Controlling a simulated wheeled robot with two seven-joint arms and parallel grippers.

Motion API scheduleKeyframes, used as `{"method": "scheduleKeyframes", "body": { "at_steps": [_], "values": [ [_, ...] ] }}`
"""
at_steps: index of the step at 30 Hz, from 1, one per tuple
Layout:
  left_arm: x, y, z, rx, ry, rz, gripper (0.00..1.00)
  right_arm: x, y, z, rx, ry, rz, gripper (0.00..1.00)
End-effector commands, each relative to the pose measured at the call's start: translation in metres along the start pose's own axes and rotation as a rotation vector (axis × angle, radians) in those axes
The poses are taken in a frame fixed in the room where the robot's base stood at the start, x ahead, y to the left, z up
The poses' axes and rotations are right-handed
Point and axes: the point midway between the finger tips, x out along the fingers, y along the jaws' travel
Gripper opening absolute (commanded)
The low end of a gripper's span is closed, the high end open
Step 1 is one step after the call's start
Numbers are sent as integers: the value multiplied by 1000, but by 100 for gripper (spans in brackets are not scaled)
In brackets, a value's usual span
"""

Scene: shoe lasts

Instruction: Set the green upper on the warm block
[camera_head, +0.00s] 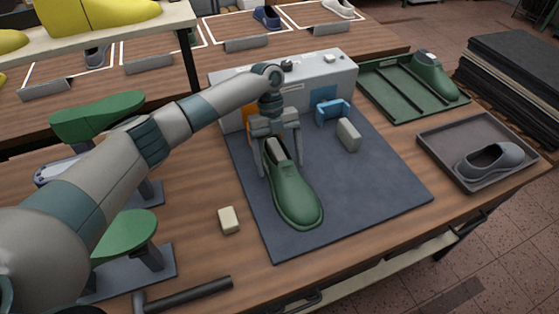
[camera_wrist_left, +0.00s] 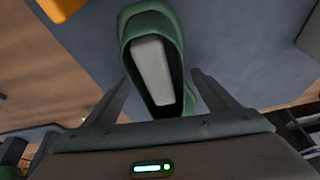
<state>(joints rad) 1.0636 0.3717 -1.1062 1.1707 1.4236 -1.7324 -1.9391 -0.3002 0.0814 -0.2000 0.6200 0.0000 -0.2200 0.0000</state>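The green upper (camera_head: 296,196) is on or just above the dark blue mat (camera_head: 365,190), its toe toward the front of the table. In the left wrist view the green upper (camera_wrist_left: 151,22) shows its opening, with a pale grey block (camera_wrist_left: 153,70) inside it. I cannot tell whether this is the warm block. My left gripper (camera_head: 281,160) points down with its fingers on either side of the upper's heel end. In the left wrist view my left gripper (camera_wrist_left: 162,78) has its tips close to the upper's sides; whether they press on it is not clear. My right gripper is out of view.
A grey machine (camera_head: 300,75) stands behind the mat. A blue bracket (camera_head: 332,112) and a beige block (camera_head: 348,135) are right of the upper. Another pale block (camera_head: 229,220) and a hammer (camera_head: 185,296) lie left. A green tray (camera_head: 400,97) and a grey tray (camera_head: 440,151) are right.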

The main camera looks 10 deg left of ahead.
Motion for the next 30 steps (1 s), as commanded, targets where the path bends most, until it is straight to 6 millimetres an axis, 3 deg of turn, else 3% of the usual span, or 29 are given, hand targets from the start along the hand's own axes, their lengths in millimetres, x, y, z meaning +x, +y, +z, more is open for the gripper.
{"method": "scheduleKeyframes", "body": {
  "at_steps": [11,17,23,30],
  "values": [
    [-2,0,0,0,-1,0,80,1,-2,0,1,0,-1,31],
    [-14,0,1,0,-1,-1,80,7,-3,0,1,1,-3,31],
    [-44,0,2,0,-3,-2,80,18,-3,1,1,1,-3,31],
    [-92,-1,2,1,-3,-3,80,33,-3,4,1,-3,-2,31]
  ]
}}
